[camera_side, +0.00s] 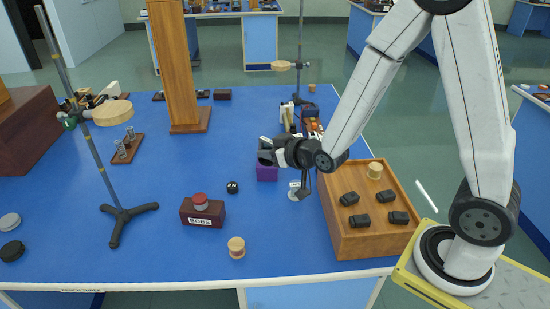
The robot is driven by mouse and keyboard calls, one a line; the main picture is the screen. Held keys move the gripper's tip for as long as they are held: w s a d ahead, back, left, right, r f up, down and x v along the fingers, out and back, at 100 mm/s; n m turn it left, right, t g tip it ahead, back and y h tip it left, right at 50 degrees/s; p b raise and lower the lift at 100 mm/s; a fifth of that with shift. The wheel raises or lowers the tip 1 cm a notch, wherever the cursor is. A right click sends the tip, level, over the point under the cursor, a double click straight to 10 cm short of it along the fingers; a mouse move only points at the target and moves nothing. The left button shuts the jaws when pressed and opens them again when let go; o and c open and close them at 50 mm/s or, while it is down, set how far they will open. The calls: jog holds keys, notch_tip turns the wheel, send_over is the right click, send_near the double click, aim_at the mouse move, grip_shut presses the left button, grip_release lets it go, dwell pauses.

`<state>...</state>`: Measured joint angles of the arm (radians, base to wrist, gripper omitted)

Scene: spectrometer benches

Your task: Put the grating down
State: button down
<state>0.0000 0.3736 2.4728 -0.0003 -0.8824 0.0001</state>
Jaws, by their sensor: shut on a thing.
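My gripper (268,151) is left of centre on the arm's end, above the blue bench, pointing left. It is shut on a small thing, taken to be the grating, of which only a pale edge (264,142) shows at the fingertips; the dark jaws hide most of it. A purple block (267,174) is just below the gripper in the picture, partly covered by it. I cannot tell whether they touch.
A wooden tray (345,242) with several black blocks stands at right. A small white piece (294,190) stands beside it.

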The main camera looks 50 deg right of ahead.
dwell(0.4)
jog(key=shift+w+d+f+m+h, duration=0.1)
jog(key=shift+w+d+m+h, duration=0.05)
jog(key=shift+d+m+h, duration=0.45)
jog(key=s+d+f+m+g+h, duration=0.3)
jog(key=s+d+m+g+h, duration=0.3)
jog(key=d+m, duration=0.2)
jog(key=s+d+f+m+g+h, duration=0.3)
jog(key=s+d+m+g+h, duration=0.3)
jog(key=s+d+m+g, duration=0.1)
jog(key=shift+d+m+g, duration=0.3)
jog(key=shift+d+m, duration=0.45)
jog(key=shift+m, duration=0.15)
jog(key=shift+f, duration=0.15)
jog(key=shift+f, duration=2.15)
